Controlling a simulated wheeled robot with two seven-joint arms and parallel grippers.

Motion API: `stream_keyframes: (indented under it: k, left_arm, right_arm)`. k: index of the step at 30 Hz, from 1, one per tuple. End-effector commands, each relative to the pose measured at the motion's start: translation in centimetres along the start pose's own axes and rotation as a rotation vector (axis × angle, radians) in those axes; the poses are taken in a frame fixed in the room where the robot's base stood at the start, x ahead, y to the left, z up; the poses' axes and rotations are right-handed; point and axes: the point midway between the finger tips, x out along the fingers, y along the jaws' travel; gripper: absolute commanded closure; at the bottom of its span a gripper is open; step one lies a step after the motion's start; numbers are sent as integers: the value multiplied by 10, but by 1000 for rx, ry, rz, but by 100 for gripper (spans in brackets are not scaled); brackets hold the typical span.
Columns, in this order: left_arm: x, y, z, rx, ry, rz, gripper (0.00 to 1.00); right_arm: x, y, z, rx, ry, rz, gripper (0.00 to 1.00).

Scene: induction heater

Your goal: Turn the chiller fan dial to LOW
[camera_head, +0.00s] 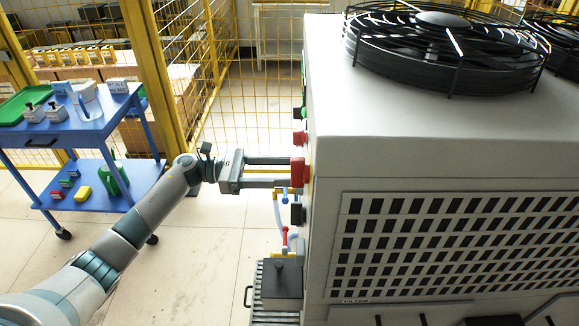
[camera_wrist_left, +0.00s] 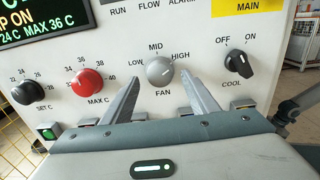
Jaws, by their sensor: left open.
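The grey round fan dial (camera_wrist_left: 160,70) is on the chiller's front panel (camera_wrist_left: 215,50) in the left wrist view, with LOW at its left, MID above and HIGH at its right. I cannot clearly tell which mark its pointer faces. My left gripper (camera_wrist_left: 161,80) is open, its two fingers reaching toward the panel on the left and right of the dial. I cannot tell whether they touch it. In the head view my left gripper (camera_head: 287,172) reaches the panel, seen nearly edge-on. My right gripper is not in view.
The red MAX C dial (camera_wrist_left: 86,82) is left of the left finger; the black SET C dial (camera_wrist_left: 27,93) is farther left. The black COOL switch (camera_wrist_left: 238,64) is right of the right finger. A blue cart (camera_head: 88,130) stands at the left, with open floor between.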

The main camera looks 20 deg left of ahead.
Motion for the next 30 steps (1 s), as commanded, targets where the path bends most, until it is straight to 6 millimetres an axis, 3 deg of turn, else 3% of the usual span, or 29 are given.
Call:
stream_keyframes:
  k: [6, 18, 22, 23, 30]
  left_arm:
    - [21, 0, 1, 0, -1, 0, 46]
    - [26, 0, 0, 0, 1, 1, 46]
    - [26, 0, 0, 0, 0, 1, 77]
    - [25, 0, 0, 0, 0, 1, 81]
    - [25, 0, 0, -8, 0, 1, 80]
  right_arm:
    - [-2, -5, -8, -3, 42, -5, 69]
    - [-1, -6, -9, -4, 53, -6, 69]
    - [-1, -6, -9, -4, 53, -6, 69]
    - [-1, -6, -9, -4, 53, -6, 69]
    - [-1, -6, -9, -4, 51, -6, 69]
